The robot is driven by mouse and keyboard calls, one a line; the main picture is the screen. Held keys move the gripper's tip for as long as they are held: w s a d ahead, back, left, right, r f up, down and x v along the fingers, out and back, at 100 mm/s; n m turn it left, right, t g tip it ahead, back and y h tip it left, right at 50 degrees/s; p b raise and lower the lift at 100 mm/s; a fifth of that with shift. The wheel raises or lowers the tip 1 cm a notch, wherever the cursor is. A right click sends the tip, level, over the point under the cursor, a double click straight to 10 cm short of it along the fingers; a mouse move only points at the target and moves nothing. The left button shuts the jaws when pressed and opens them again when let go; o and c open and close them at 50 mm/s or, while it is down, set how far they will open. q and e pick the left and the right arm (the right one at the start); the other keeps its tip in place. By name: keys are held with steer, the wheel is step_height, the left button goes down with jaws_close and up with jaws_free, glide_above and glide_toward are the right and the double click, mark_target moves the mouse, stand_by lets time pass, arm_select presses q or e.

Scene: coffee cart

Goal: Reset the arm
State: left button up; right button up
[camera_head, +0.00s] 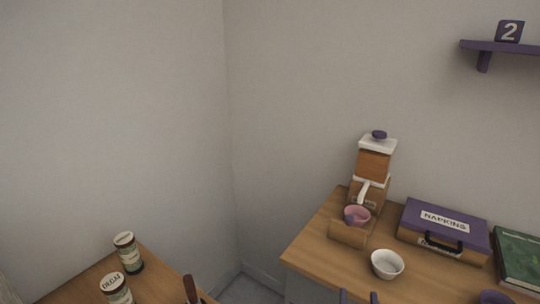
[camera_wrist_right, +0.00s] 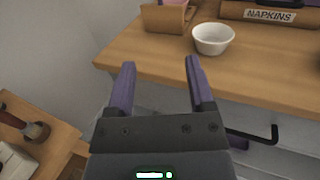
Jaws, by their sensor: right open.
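My right gripper (camera_wrist_right: 158,82) is open and empty in the right wrist view, with its two purple fingers apart in front of the wooden counter's (camera_wrist_right: 125,48) front edge. In the head view only the tips of my right gripper (camera_head: 358,297) show at the bottom edge. A white bowl (camera_wrist_right: 213,39) stands on the counter beyond the fingers, apart from them. It also shows in the head view (camera_head: 387,264). My left gripper is not in view.
A grinder (camera_head: 374,165) with a pink cup (camera_head: 357,215) stands on the right counter, beside a purple napkins box (camera_head: 443,222) and a green book (camera_head: 519,258). Jars (camera_head: 128,253) stand on the left counter. A gap separates the counters. A shelf (camera_head: 500,46) hangs upper right.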

steer(key=s+d+f+m+g+y, duration=0.1)
steer(key=s+f+m+g, duration=0.45)
steer(key=f, duration=0.55)
steer(key=s+d+f+m+g, duration=0.1)
steer(key=s+f+m+g, duration=0.45)
steer(key=f, duration=0.65)
steer(key=s+f+m+g+y, duration=0.1)
steer(key=s+f+m+g, duration=0.1)
steer(key=s+m, duration=0.4)
steer(key=s+f+m+g, duration=0.2)
steer(key=s+f+m, duration=0.3)
steer(key=s, duration=0.7)
steer(key=s+f+m+g+y, duration=0.1)
steer(key=s+f+m, duration=0.3)
steer(key=s+m, duration=0.5)
steer(key=shift+s+a+f+g+y, duration=0.25)
steer(key=shift+s+a+g+y, duration=0.05)
steer(key=shift+s+g, duration=0.3)
